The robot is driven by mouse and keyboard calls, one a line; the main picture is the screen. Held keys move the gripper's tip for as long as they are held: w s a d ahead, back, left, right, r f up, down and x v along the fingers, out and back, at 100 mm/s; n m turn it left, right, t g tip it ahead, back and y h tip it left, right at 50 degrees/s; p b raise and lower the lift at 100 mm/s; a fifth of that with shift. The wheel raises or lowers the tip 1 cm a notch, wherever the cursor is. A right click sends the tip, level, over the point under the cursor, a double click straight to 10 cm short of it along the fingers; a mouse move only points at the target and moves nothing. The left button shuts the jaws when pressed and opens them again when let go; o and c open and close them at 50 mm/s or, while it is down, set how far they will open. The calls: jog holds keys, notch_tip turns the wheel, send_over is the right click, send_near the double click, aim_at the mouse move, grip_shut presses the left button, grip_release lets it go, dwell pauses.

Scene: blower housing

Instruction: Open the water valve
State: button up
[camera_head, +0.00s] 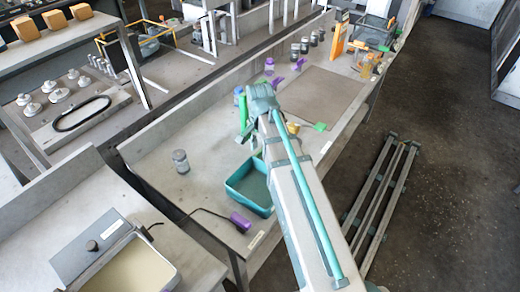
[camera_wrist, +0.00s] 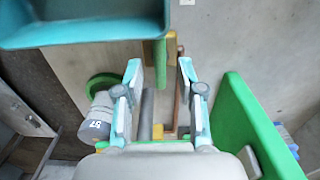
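No part is plainly marked as the water valve. In the wrist view a green rounded part (camera_wrist: 103,82) shows left of my gripper, above a grey-white cylinder with dark marking (camera_wrist: 97,122); I cannot tell whether it is the valve. My gripper (camera_wrist: 160,78) is open, its two fingers apart. A grey rod (camera_wrist: 146,112) and a brown rod (camera_wrist: 178,100) show between the fingers, with no visible grip on them. A green upright bar (camera_wrist: 160,62) shows just beyond the fingertips. In the head view my arm hides most of the gripper area above the bench.
A teal tray (camera_head: 232,186) stands on the bench (camera_head: 160,140), its edge also at the top of the wrist view (camera_wrist: 90,32). A large green panel (camera_wrist: 245,130) stands close at the right. A jar (camera_head: 180,160) and purple handle (camera_head: 240,221) lie near the tray.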

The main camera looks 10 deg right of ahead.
jog(key=shift+f, duration=0.9)
grip_shut()
